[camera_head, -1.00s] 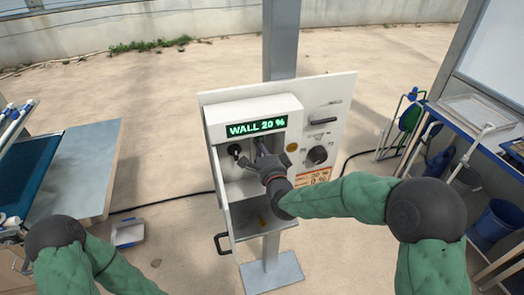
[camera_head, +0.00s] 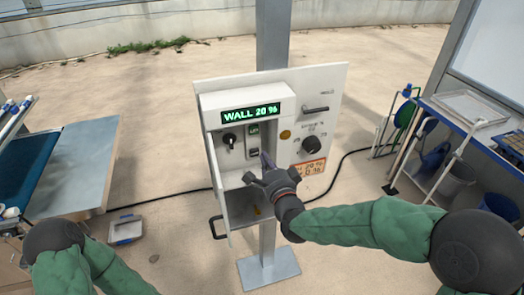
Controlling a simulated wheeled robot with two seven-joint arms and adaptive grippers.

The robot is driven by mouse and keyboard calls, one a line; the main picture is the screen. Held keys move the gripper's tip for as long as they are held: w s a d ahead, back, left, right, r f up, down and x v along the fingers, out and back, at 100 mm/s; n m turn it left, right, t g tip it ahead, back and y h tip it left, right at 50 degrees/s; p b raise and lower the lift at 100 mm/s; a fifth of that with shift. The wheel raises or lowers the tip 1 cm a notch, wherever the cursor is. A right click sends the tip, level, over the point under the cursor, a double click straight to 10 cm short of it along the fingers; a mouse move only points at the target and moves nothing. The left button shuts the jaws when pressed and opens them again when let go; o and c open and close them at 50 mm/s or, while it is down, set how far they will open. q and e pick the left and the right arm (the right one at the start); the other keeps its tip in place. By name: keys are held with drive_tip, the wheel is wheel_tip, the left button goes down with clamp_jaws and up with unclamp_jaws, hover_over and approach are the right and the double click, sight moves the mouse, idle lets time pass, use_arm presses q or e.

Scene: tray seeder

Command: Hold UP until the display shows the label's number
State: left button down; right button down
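The control box (camera_head: 205,103) hangs on a post with its front door open. Its green display (camera_head: 251,113) reads WALL 20 %. Inside are a black key-like switch (camera_head: 229,140) and a switch column (camera_head: 253,143) with a small green-lit part on top and a dark rocker below. An orange label (camera_head: 306,168) on the panel seems to show 20 %, with a smaller line below that is hard to read. My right gripper (camera_head: 266,158) is in front of the box, just below and right of the rocker, its fingers together and apparently touching nothing. My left gripper (camera_head: 10,217) is at the left edge, mostly hidden.
A dark knob (camera_head: 312,146) and a handle (camera_head: 315,109) are on the panel's right. The open door (camera_head: 218,190) with a handle hangs at lower left. A conveyor table (camera_head: 85,165) stands left, a blue-framed bench (camera_head: 470,120) right. A cable lies on the floor.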

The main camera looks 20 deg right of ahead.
drive_tip(key=shift+s, duration=1.1)
drive_tip(key=shift+f, duration=0.15)
drive_tip(key=s+a+f+n+g+y+b, duration=0.1)
drive_tip(key=s+f+n+g, duration=0.15)
drive_tip(key=f, duration=0.75)
drive_tip(key=s+a+f+n+g, duration=0.1)
drive_tip(key=f+n+g, duration=0.25)
drive_tip(key=f, duration=0.55)
drive_tip(key=s+a+f+n+g+y+b, duration=0.1)
drive_tip(key=s+f+n+g, duration=0.15)
drive_tip(key=f, duration=0.75)
drive_tip(key=s+a+f+n+g, duration=0.2)
drive_tip(key=s+f+n+g, duration=0.1)
drive_tip(key=s+f, duration=0.6)
drive_tip(key=s+a+f+n+g+y, duration=0.1)
drive_tip(key=s+a+f+n+g, duration=0.1)
drive_tip(key=s+f+g, duration=0.4)
drive_tip(key=s+f+n+b, duration=0.1)
drive_tip(key=s+f, duration=0.2)
drive_tip(key=shift+s+a+f+n, duration=0.15)
drive_tip(key=shift+a+f+n, duration=0.1)
drive_tip(key=shift+n, duration=0.1)
drive_tip(key=c, duration=2)
unclamp_jaws()
